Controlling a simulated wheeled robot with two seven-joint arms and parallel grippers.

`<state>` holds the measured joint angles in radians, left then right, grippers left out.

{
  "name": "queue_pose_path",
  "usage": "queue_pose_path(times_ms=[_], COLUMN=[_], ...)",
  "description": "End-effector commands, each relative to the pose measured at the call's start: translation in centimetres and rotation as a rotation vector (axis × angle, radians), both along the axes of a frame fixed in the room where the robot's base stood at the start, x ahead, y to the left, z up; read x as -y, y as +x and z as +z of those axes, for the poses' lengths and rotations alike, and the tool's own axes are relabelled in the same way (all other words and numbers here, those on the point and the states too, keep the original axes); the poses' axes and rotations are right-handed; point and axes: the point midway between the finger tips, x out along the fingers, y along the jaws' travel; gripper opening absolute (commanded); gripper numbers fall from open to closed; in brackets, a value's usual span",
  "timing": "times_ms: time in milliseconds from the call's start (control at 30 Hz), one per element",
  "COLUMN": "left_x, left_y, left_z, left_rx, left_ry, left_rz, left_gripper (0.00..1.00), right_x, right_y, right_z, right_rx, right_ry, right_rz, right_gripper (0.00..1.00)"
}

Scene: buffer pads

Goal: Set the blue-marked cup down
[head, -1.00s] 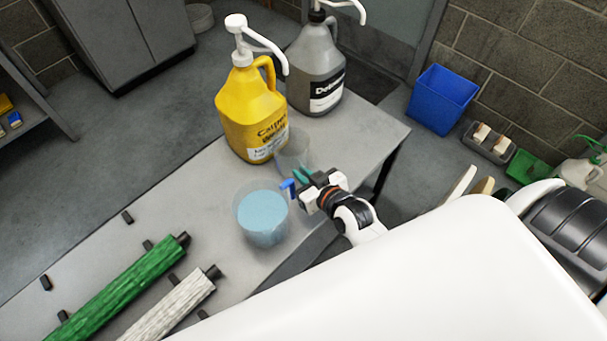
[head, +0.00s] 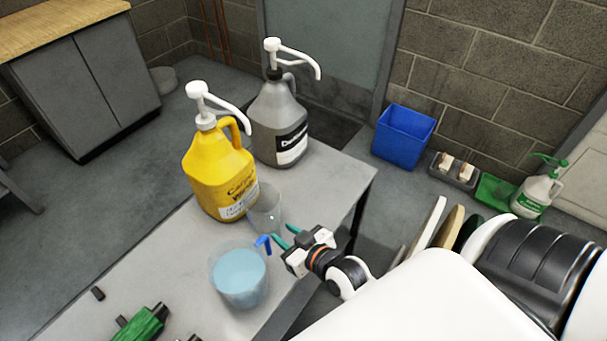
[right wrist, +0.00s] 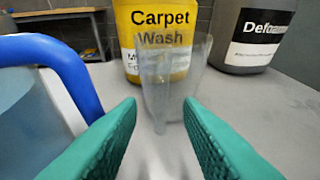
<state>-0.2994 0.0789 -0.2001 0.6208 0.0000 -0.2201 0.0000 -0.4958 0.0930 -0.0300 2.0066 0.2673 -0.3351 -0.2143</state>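A small clear cup (head: 264,207) stands on the grey table in front of the yellow jug. It also shows in the right wrist view (right wrist: 172,75), just beyond the fingertips; I see no blue mark on it. A larger clear vessel (head: 240,278) with blue liquid and a blue handle (right wrist: 55,65) stands to its left and nearer to me. My left gripper is not in view.
The yellow carpet wash jug (head: 220,178) and the grey jug (head: 277,125) stand at the table's far end, behind the cup. A green roll (head: 142,326) lies at the near left. The table (head: 180,255) is clear left of the vessel. A blue bin (head: 403,137) stands on the floor.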

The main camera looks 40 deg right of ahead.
Motion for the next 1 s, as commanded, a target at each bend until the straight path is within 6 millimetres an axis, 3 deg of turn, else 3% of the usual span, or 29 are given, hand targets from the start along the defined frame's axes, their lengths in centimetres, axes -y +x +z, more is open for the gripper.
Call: queue_pose_path(times_ms=[200,400,1000], left_x=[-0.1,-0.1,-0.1], left_y=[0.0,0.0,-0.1], left_z=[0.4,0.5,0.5], left_rx=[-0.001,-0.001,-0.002], left_ry=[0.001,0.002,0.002], left_rz=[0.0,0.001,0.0], left_gripper=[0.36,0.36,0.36], right_x=[0.6,0.9,1.0], right_y=[-4.4,-6.7,-7.3], right_z=[1.8,2.8,3.1], right_rx=[-0.004,-0.002,0.0], right_ry=[-0.002,-0.001,0.0], right_rz=[0.002,0.0,0.0], right_gripper=[0.33,0.33,0.33])
